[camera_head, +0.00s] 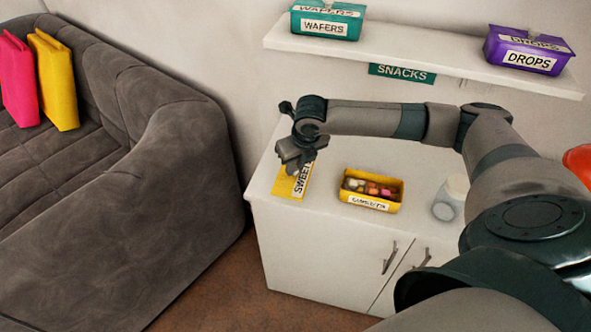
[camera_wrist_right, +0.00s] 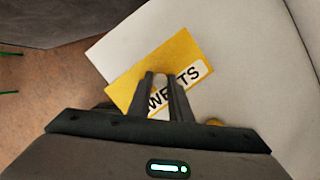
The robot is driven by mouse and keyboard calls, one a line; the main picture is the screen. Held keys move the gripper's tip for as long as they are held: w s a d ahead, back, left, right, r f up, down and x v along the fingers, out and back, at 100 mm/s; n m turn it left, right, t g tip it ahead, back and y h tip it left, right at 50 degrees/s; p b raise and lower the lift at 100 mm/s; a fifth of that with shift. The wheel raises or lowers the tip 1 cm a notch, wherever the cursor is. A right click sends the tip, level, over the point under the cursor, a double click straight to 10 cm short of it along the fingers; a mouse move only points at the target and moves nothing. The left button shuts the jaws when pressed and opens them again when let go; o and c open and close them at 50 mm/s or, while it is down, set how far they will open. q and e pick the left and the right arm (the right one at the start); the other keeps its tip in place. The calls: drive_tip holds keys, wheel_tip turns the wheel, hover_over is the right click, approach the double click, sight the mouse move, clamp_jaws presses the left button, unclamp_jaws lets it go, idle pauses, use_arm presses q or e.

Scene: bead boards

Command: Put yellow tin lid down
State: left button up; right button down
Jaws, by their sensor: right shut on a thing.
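The yellow tin lid (camera_head: 289,187) has a white label reading SWEETS and is at the left end of the white cabinet top. My right gripper (camera_head: 297,160) is over it and shut on it. In the right wrist view the lid (camera_wrist_right: 185,52) lies beyond and between the fingers (camera_wrist_right: 161,80), which cover part of the label. I cannot tell whether the lid touches the cabinet top. The open yellow tin (camera_head: 372,205) stands to the right, holding several wrapped sweets. My left gripper is not in view.
The white cabinet top (camera_head: 330,160) has free room between the lid and the tin. A white jar (camera_head: 449,200) stands right of the tin. A shelf above holds a green WAFERS tin (camera_head: 326,21) and a purple DROPS tin (camera_head: 527,50). A grey sofa (camera_head: 170,150) is at left.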

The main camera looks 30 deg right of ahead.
drive_tip(key=shift+f+p, duration=0.3)
drive_tip(key=shift+f, duration=0.9)
drive_tip(key=c, duration=1.6)
unclamp_jaws()
drive_tip(key=shift+f, duration=0.1)
drive_tip(key=shift+s+r, duration=0.1)
drive_tip(key=shift+r, duration=0.5)
drive_tip(key=b+v, duration=0.2)
drive_tip(key=v, duration=0.9)
drive_tip(key=shift+s, duration=0.1)
